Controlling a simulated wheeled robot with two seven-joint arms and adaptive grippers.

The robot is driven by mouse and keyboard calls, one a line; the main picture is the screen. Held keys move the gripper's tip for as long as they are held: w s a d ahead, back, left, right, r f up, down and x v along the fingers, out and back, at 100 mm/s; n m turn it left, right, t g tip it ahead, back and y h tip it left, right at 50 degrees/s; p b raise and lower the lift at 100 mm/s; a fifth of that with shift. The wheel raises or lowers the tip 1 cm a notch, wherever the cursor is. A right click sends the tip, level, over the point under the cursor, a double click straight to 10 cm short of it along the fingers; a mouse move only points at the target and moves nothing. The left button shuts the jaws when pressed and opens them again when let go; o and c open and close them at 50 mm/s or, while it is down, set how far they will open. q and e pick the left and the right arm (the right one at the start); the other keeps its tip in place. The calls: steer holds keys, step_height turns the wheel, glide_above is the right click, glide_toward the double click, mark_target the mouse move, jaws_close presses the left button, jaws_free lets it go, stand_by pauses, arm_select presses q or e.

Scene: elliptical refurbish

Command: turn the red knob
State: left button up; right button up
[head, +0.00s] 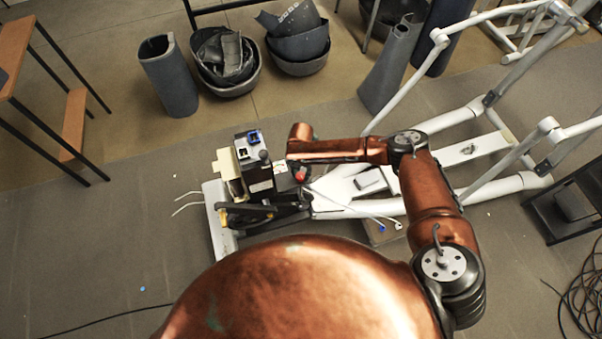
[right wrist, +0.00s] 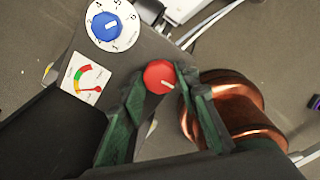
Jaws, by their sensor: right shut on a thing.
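The red knob (right wrist: 159,77) sits on the dark panel of the elliptical's drive unit, and it also shows in the head view (head: 300,175). In the right wrist view my right gripper (right wrist: 160,90) has its green fingers on either side of the red knob, shut on it. A blue knob (right wrist: 107,26) with a numbered white dial is up and to the left. A gauge label (right wrist: 84,78) with coloured bands lies below the blue knob. In the head view my right arm hides part of the unit. My left gripper is not in view.
White elliptical frame tubes (head: 440,122) stretch to the right of the unit. Black bins (head: 225,62) stand at the back. A wooden shelf (head: 75,120) is at the left. Cables (head: 582,295) lie coiled at the lower right. Floor on the left is mostly clear.

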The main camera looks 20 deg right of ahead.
steer(key=m+p, duration=0.3)
steer(key=m, duration=0.2)
steer(key=shift+r, duration=0.15)
steer(key=m+p, duration=0.1)
steer(key=m, duration=0.2)
steer(key=shift+p, duration=0.35)
steer(key=shift+m+p, duration=0.45)
steer(key=shift+m, duration=0.75)
steer(key=o, duration=1.2)
steer(key=shift+c, duration=0.2)
